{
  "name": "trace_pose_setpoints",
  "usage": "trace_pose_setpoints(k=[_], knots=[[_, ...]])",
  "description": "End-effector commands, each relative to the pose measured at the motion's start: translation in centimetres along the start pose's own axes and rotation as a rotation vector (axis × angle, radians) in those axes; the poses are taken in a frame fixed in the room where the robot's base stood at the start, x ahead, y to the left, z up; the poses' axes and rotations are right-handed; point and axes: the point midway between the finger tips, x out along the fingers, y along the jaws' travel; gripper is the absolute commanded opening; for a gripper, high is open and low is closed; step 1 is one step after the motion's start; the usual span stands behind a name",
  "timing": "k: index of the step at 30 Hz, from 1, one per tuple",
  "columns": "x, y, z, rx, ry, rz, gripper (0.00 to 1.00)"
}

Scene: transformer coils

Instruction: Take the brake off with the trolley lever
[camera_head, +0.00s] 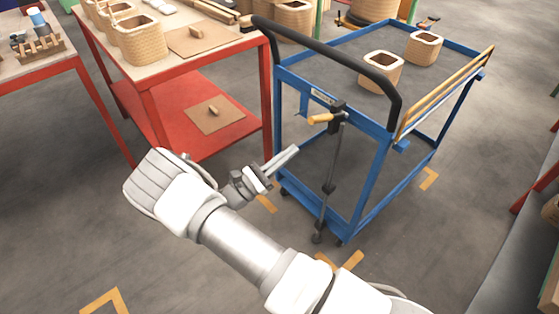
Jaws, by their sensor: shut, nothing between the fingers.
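The blue trolley (373,184) stands right of centre, with a black curved push handle (335,55) at its near end. The brake lever (319,119) has a yellow-tan grip and sticks out to the left from a black bracket on the near frame. A dark rod (330,180) runs from the bracket down towards the floor. My gripper (295,150) is to the left of the rod and a little below and left of the lever grip, apart from it in the picture. Its fingers are together with nothing between them. The depth between gripper and lever is hard to tell.
Two woven coils (381,72) sit on the trolley's deck. A red workbench (180,60) with several coils stands close to the trolley's left. Yellow-orange corner marks (104,301) lie on the grey floor. A grey surface (500,240) is at the right edge.

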Motion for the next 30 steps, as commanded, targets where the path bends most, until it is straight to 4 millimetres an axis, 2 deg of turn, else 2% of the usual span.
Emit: trace_pose_setpoints(k=[6,12,18,30], knots=[[4.9,-0.1,-0.2,0.001,-0.001,-0.005,0.0],[6.4,0.0,1.9,0.003,0.0,-0.002,0.0],[7.2,0.0,2.7,0.001,0.0,-0.001,0.0],[7.3,0.0,2.9,0.001,0.001,0.0,0.0]])
